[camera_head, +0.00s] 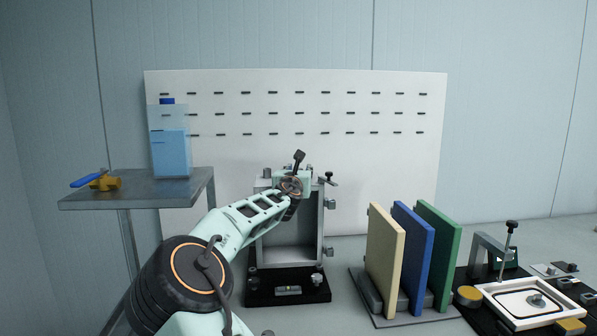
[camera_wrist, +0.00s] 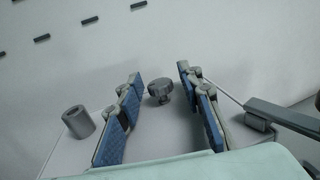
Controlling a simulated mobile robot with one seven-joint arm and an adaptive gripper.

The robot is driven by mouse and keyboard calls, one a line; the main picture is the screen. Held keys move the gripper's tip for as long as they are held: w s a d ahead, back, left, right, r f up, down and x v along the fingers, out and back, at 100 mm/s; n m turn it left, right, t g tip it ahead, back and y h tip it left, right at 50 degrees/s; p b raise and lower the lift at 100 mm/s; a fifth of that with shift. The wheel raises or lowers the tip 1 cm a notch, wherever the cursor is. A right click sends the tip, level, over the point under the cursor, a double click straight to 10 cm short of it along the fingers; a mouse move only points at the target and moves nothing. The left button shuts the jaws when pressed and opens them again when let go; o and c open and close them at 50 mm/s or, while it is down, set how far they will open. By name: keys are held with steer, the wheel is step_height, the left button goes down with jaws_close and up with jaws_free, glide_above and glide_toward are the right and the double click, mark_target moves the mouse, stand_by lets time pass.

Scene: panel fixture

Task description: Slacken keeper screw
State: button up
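The panel fixture (camera_head: 321,235) is a grey upright frame on a black base in the head view. My gripper (camera_wrist: 159,76) is open in the wrist view, with a blue-padded finger on each side. A round grey knurled screw head (camera_wrist: 160,91), seemingly the keeper screw, shows between the fingers near their tips. A gap shows on both sides of it; I cannot tell how far it lies from the tips in depth. In the head view my gripper (camera_head: 291,187) is at the fixture's top edge, and my wrist hides the screw.
A grey cylinder (camera_wrist: 78,122) stands left of the fingers, and a grey bar (camera_wrist: 290,119) lies to the right. A black-topped clamp (camera_head: 329,178) is at the fixture's upper right. Cream, blue and green panels (camera_head: 413,258) stand to the right. A shelf (camera_head: 140,199) is at left.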

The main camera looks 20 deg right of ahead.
jaws_close()
steer(key=shift+d, duration=0.1)
steer(key=shift+s+d+r+n+y, duration=0.1)
steer(key=shift+n+y, duration=0.2)
steer(key=shift+y, duration=0.2)
steer(key=n+t+y, duration=0.1)
steer(key=n+y, duration=0.1)
steer(key=shift+t+y, duration=0.3)
steer(key=shift+y, duration=0.1)
steer(key=shift+a+n+y, duration=0.2)
steer(key=shift+n+y, duration=0.1)
steer(key=shift+y, duration=0.2)
